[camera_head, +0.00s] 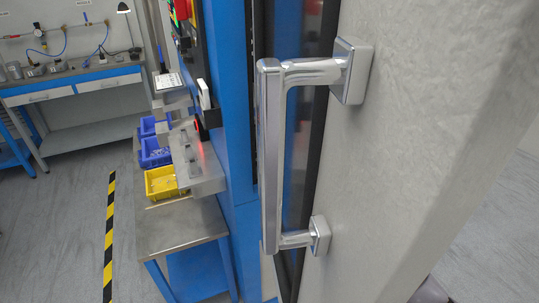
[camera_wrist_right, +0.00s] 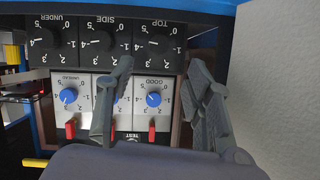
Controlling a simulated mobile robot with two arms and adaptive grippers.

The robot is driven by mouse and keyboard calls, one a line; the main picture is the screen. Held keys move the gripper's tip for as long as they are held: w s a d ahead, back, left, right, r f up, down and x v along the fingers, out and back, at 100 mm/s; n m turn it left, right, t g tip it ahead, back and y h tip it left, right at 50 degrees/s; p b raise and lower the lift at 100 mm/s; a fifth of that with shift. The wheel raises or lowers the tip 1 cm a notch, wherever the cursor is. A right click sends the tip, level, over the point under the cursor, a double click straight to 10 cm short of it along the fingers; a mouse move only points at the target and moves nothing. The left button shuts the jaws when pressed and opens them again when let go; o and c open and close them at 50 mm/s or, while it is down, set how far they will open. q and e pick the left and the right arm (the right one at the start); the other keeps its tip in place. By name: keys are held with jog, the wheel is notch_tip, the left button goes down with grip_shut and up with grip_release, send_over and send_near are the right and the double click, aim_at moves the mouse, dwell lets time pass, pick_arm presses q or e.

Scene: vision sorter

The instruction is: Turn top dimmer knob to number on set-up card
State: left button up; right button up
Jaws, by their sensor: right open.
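The top dimmer knob (camera_wrist_right: 158,43) is a dark round knob on a black panel labelled TOP, upside down in the right wrist view. Its pointer is too dark to read. My right gripper (camera_wrist_right: 160,66) is open and empty; its two grey fingers reach toward the panel, with the TOP dial between and beyond their tips. I cannot tell whether they touch anything. In the head view a small white card (camera_head: 168,82) with dark print sits by the machine; its print is too small to read, and I cannot tell if it is the set-up card. My left gripper is not in view.
SIDE (camera_wrist_right: 101,41) and UNDER (camera_wrist_right: 43,41) dials share the panel. Blue knobs, including the GOOD knob (camera_wrist_right: 153,99), and red toggles sit below them in the picture. In the head view, a large metal handle (camera_head: 270,150) stands close. Yellow (camera_head: 161,183) and blue bins line a bench.

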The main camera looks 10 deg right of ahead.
jog(key=x, duration=1)
jog(key=shift+w+f+p, duration=0.15)
jog(key=shift+w+p, duration=0.1)
jog(key=shift+p, duration=0.15)
jog(key=shift+c, duration=0.2)
grip_shut()
